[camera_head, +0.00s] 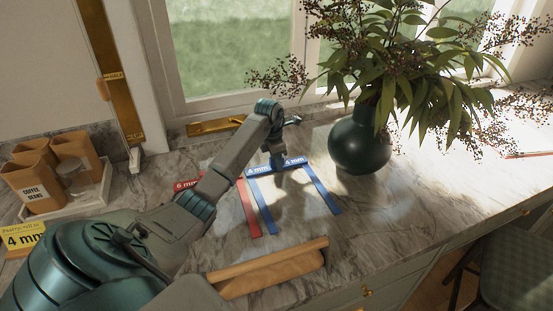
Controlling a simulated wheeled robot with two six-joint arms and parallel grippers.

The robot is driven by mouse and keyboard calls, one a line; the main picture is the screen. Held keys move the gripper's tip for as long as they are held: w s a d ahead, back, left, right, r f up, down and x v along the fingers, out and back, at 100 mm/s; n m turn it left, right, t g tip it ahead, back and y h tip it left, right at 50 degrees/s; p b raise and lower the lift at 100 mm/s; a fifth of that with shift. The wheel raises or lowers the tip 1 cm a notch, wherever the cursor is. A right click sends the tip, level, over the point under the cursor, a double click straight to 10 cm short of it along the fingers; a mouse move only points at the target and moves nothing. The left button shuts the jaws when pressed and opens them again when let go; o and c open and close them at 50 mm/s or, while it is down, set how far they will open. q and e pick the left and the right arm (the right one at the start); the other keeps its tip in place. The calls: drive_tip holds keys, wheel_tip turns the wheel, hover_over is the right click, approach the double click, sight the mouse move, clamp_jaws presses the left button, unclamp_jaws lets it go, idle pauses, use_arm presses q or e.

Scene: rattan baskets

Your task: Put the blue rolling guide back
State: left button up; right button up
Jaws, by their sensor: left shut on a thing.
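The blue rolling guide (321,190) is a U-shaped frame with "4 mm" printed twice on its crossbar and two long strips pointing toward the front. My left gripper (277,163) reaches down to the middle of the crossbar and is shut on it. I cannot tell whether the guide touches the counter or hangs just above it. A red rolling guide marked "6 mm" (248,207) lies just left of it, partly hidden by my left arm. My right gripper is not in view.
A dark green vase with a plant (360,140) stands close to the right. A yellow "4 mm" sign (24,239) and a tray with canisters (95,195) are at left. A gold guide (108,70) hangs on the wall.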

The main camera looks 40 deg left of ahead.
use_arm(q)
drive_tip(key=o, duration=1)
drive_tip(key=shift+r, duration=0.3)
drive_tip(key=r+b, duration=0.1)
drive_tip(key=r, duration=0.1)
drive_tip(key=r+b, duration=0.1)
drive_tip(key=r, duration=0.1)
drive_tip(key=r+b, duration=0.1)
drive_tip(key=r, duration=0.1)
drive_tip(key=shift+s+a+r, duration=0.15)
drive_tip(key=shift+s+a, duration=0.1)
drive_tip(key=shift+s, duration=0.1)
wheel_tip(320, 180, up, 3)
drive_tip(key=p, duration=0.3)
drive_tip(key=shift+s+r, duration=0.1)
drive_tip(key=shift+r, duration=0.05)
drive_tip(key=shift+s+r+p, duration=0.2)
drive_tip(key=shift+r+p, duration=0.65)
drive_tip(key=shift+r, duration=0.05)
